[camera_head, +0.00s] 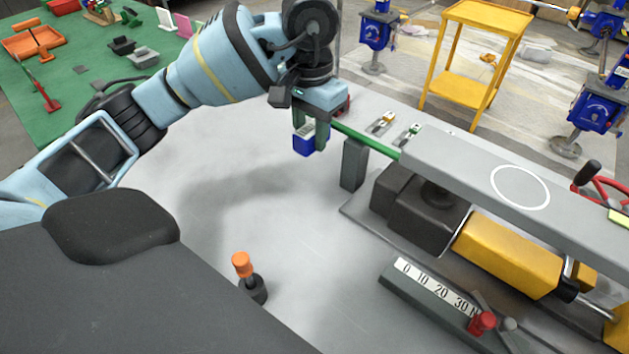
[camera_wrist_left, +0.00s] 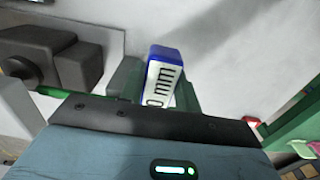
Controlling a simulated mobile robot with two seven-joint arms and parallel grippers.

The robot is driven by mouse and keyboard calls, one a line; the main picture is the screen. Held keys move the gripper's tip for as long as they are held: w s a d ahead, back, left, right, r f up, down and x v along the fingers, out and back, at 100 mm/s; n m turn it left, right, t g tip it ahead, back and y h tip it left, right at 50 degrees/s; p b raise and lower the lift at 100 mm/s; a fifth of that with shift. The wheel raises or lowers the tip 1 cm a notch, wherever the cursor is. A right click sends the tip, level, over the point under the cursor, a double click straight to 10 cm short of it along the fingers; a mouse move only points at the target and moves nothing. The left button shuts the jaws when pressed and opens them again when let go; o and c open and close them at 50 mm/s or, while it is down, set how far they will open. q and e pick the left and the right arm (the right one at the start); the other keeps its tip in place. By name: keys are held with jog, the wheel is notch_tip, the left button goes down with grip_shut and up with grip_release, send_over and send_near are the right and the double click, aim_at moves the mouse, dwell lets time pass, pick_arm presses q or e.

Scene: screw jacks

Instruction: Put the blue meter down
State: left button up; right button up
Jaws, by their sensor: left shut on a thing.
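The blue meter (camera_head: 308,140) is a small blue block with a white face. It hangs from my left gripper (camera_head: 311,128) over the grey tabletop (camera_head: 240,190), near the back edge, apart from the surface. In the left wrist view the blue meter (camera_wrist_left: 163,72) shows a white label with "mm" and a digit, and sits between the two green-grey fingers of my left gripper (camera_wrist_left: 160,90), which are shut on it. My right gripper is in neither view.
A grey beam with a white circle (camera_head: 520,187) and a yellow cylinder (camera_head: 507,254) fill the right. A marked scale (camera_head: 437,288) lies in front. An orange-topped knob (camera_head: 242,265) stands front left. The middle of the tabletop is clear.

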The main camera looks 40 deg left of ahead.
aim_at(311, 192)
pick_arm(q)
notch_tip(311, 192, down, 13)
jog(key=shift+r+b, duration=0.15)
jog(key=shift+b, duration=0.15)
dwell(0.4)
jog(key=shift+f, duration=0.2)
jog(key=o, duration=1.1)
jog(key=shift+c, duration=0.2)
notch_tip(311, 192, up, 12)
jog(key=shift+r+p, duration=0.15)
jog(key=shift+p, duration=0.2)
